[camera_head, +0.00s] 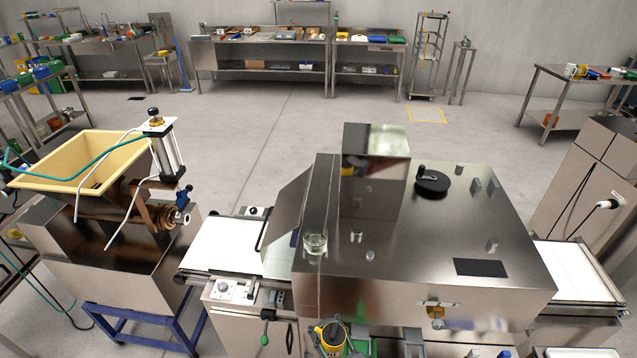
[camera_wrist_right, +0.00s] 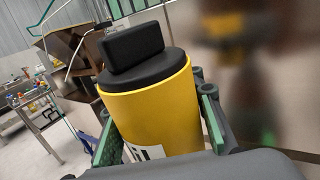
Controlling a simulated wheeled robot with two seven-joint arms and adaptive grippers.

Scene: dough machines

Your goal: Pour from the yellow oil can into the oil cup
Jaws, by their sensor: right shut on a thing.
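The yellow oil can (camera_head: 333,336) with a dark top is at the bottom middle of the head view, in front of the machine. My right gripper (camera_head: 340,347) is shut on it. In the right wrist view the can (camera_wrist_right: 155,110) fills the middle, between the green fingers of the gripper (camera_wrist_right: 160,135), and looks slightly tilted there. The oil cup (camera_head: 315,241) is a clear glass cup on the near left part of the steel machine top. The can is apart from the cup, nearer to me and lower. My left gripper is not in view.
The steel machine (camera_head: 455,235) has a raised box (camera_head: 375,185) behind the cup and a black handwheel (camera_head: 432,182). A white conveyor (camera_head: 222,246) lies to its left. A cream hopper (camera_head: 80,160) stands further left. Open floor lies behind.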

